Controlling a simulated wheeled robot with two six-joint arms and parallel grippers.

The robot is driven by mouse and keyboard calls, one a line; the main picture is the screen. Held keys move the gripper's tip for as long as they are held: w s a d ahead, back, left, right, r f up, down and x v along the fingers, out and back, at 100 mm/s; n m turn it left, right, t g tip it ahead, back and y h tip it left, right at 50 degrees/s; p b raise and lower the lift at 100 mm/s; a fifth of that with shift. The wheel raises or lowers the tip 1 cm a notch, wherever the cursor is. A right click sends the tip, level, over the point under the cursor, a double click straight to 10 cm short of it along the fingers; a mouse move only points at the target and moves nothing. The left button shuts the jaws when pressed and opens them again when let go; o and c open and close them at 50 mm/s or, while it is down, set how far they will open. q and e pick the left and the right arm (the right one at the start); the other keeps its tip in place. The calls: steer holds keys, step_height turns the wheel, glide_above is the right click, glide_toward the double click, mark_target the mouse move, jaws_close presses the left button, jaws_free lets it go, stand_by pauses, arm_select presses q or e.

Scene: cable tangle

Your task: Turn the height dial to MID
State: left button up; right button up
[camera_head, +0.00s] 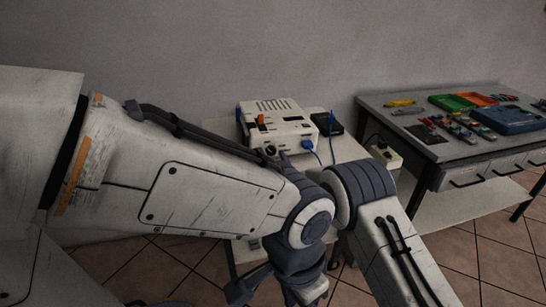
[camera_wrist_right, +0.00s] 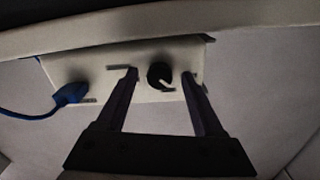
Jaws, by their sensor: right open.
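The dial is a round black knob (camera_wrist_right: 160,75) with a pale pointer on a white panel in the right wrist view. That view looks upside down. The pointer slants towards the lower right there; I cannot read any labels. My right gripper (camera_wrist_right: 159,75) is open, with one dark finger on each side of the dial; I cannot tell if they touch it. In the head view the dial (camera_head: 270,150) seems to be the dark knob on the front of a white device (camera_head: 283,127). My left gripper is not clear; a dark part of mine shows low in the picture.
The device stands on a white table (camera_head: 347,149). A blue plug (camera_head: 307,145) with its cable sits beside the dial; it also shows in the wrist view (camera_wrist_right: 71,93). A black box (camera_head: 328,124) is to the right. A workbench (camera_head: 375,107) with trays and tools stands further right.

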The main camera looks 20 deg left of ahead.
jaws_close()
